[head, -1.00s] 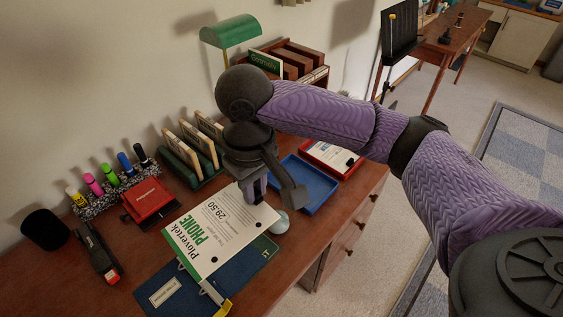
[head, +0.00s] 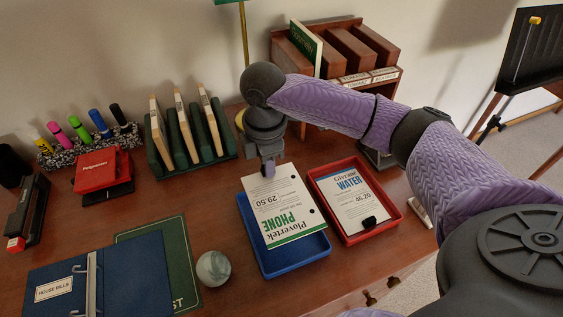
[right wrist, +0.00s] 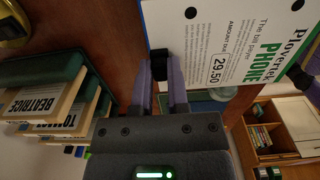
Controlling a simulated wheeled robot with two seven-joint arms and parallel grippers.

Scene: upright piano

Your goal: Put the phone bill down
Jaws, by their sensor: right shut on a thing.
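The phone bill (head: 278,208) is a white sheet with a green band reading "Plovertek PHONE 29.50". My right gripper (head: 268,170) is shut on its far edge in the head view. The bill hangs over the blue tray (head: 282,267) and covers most of it; I cannot tell whether it touches the tray's floor. In the right wrist view the bill (right wrist: 232,45) extends from between the fingers (right wrist: 160,70). My left gripper does not show.
The red tray (head: 397,227) beside it holds a water bill (head: 350,200) under a black clip. A marbled ball (head: 213,268) lies left of the blue tray, near the house bills binder (head: 70,285). A green rack (head: 178,160) and a wooden sorter (head: 390,75) stand behind.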

